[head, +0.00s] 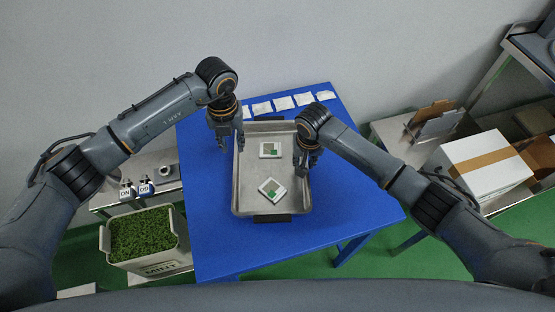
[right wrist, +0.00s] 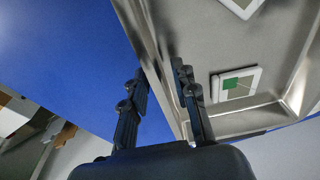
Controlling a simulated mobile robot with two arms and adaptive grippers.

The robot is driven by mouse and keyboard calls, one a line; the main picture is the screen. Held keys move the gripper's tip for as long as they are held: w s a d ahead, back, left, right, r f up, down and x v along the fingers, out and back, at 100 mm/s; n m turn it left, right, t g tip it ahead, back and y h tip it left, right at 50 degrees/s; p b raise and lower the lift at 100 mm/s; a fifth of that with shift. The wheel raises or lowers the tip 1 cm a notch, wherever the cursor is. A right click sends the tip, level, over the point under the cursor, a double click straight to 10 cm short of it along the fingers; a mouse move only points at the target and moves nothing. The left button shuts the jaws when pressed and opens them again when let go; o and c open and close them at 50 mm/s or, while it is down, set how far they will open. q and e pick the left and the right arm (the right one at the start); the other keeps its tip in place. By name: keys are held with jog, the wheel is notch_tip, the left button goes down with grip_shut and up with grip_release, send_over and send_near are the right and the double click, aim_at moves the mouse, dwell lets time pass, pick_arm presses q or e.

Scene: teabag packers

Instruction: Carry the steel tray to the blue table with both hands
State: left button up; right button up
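The steel tray (head: 240,195) lies flat on the blue table (head: 210,245), with two white square packets with green marks, one farther back (head: 270,150) and one nearer (head: 271,190), inside it. My left gripper (head: 230,145) is at the tray's left wall near the back, its fingers apart. My right gripper (head: 307,168) is at the tray's right wall. In the right wrist view my right gripper (right wrist: 160,75) is open around the tray wall (right wrist: 157,45), one finger outside and one inside. Contact with the wall is hard to judge.
Several white sachets (head: 285,103) lie along the table's back edge. A crate of green leaves (head: 143,236) and a bench with ON/OFF switches (head: 137,190) stand left. A side bench at right holds a taped white box (head: 485,165). The table's front part is clear.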

jog(key=shift+r, duration=0.25)
notch_tip(320, 180, up, 12)
jog(key=s, duration=0.1)
jog(key=shift+s+f, duration=0.25)
jog(key=shift+f, duration=0.1)
